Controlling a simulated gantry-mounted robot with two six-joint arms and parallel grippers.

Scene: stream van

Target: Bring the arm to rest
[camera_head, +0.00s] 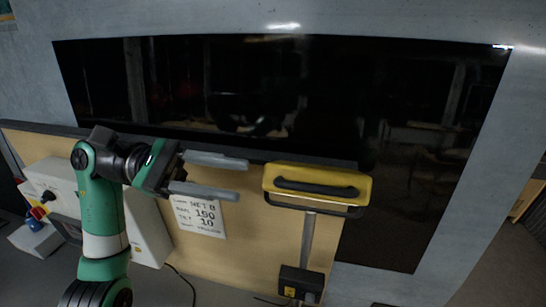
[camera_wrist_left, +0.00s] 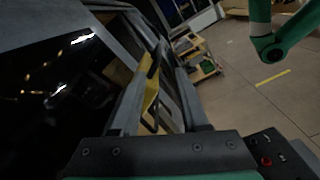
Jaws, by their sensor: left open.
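My left gripper (camera_head: 243,181) comes in from the left in the head view. Its two grey fingers are parted and point right, with nothing between them. A yellow block with a black handle (camera_head: 280,172) stands just right of the fingertips, apart from them in the head view. In the left wrist view the fingers (camera_wrist_left: 165,72) are spread, and the yellow piece (camera_wrist_left: 149,88) shows beyond and between them; its distance is hard to judge. My right gripper is in neither view.
A large glossy black panel (camera_head: 270,85) lies behind. A wooden board (camera_head: 255,235) carries a white card (camera_head: 198,216) with printed numbers. A grey post (camera_head: 308,240) leads to a black box (camera_head: 300,283). A white control box (camera_head: 148,235) sits left, behind my arm. Floor is open at right.

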